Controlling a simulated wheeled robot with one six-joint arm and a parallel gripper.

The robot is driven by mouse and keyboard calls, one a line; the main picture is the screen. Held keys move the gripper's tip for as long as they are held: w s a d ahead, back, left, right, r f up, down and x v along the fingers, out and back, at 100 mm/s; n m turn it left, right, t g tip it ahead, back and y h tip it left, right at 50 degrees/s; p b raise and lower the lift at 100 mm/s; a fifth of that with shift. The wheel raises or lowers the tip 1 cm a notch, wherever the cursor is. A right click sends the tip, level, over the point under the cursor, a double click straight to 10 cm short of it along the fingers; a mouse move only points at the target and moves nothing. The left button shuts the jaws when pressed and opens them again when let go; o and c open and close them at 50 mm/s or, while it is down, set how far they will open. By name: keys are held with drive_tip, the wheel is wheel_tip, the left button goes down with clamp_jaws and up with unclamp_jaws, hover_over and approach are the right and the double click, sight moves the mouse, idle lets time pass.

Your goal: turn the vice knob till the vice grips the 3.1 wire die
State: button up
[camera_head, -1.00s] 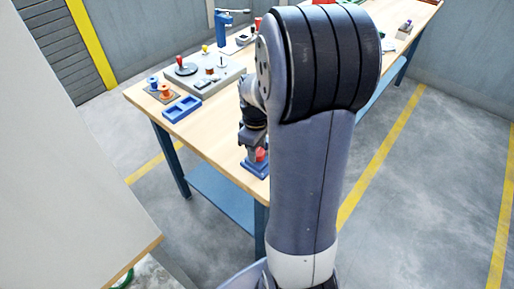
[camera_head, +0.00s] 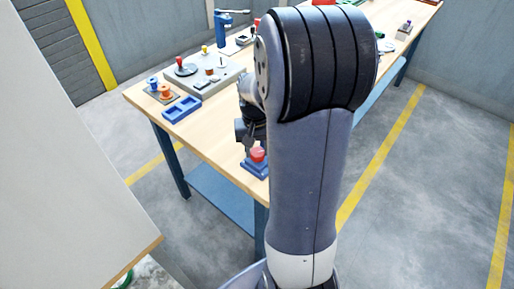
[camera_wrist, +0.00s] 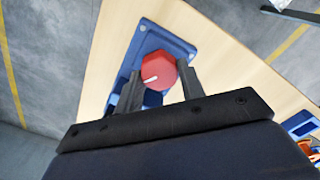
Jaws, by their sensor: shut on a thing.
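The vice is a blue block (camera_wrist: 148,38) on the near corner of the workbench. It carries a red faceted knob (camera_wrist: 157,72) with a white pointer line. In the head view the knob (camera_head: 257,154) shows just below my gripper, above the vice base (camera_head: 254,169). My gripper (camera_wrist: 160,67) has its two dark fingers on opposite sides of the knob, shut on it. The 3.1 wire die cannot be made out in either view, nor whether the vice jaws grip anything.
On the workbench (camera_head: 207,122) stand a blue two-pocket tray (camera_head: 182,109), a grey board with a red-topped handle (camera_head: 198,76), copper and blue spools (camera_head: 162,91) and a blue post with a lever (camera_head: 222,30). A white panel (camera_head: 60,170) stands at left.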

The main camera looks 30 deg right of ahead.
sight(257, 151)
drive_tip(key=shift+m, duration=2)
drive_tip(key=o, duration=1)
wheel_tip(257, 151, up, 11)
drive_tip(key=shift+w+f, duration=0.1)
